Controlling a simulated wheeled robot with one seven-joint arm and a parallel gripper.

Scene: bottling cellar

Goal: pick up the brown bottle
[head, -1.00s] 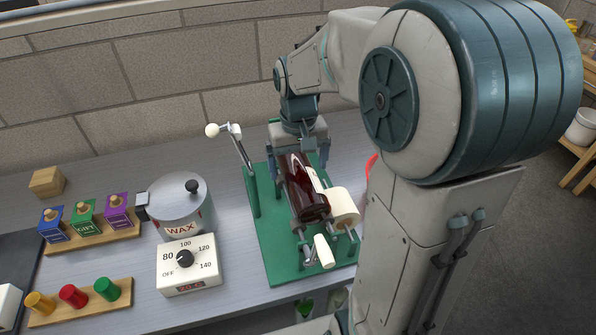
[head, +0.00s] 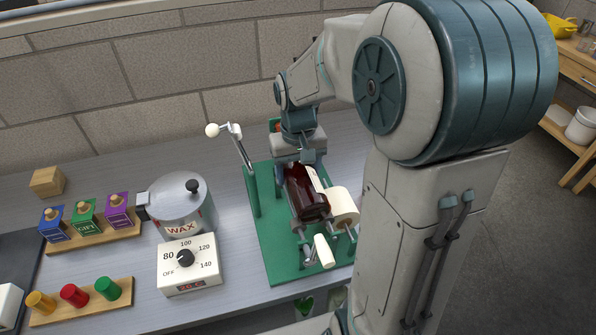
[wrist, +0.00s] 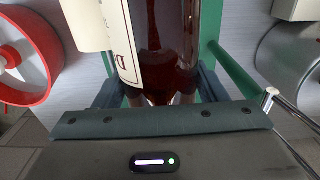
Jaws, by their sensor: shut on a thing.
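The brown bottle (head: 307,198) lies on its side on a green machine (head: 268,240), its base end towards the front and its far end under my gripper. My gripper (head: 299,165) is over the bottle's far end, and its fingers are mostly hidden in the head view. In the wrist view the bottle (wrist: 168,45) runs down between the fingers, with a pale label on its left side. My gripper (wrist: 160,100) is shut on the bottle there. The bottle still appears to lie on the machine; I cannot tell whether it touches.
A cream label roll (head: 343,204) sits right beside the bottle. A white-knobbed lever (head: 232,136) stands at the left. The wax pot (head: 180,205), a dial box (head: 188,264) and stamps (head: 86,221) are further left. A red wheel (wrist: 25,55) shows in the wrist view.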

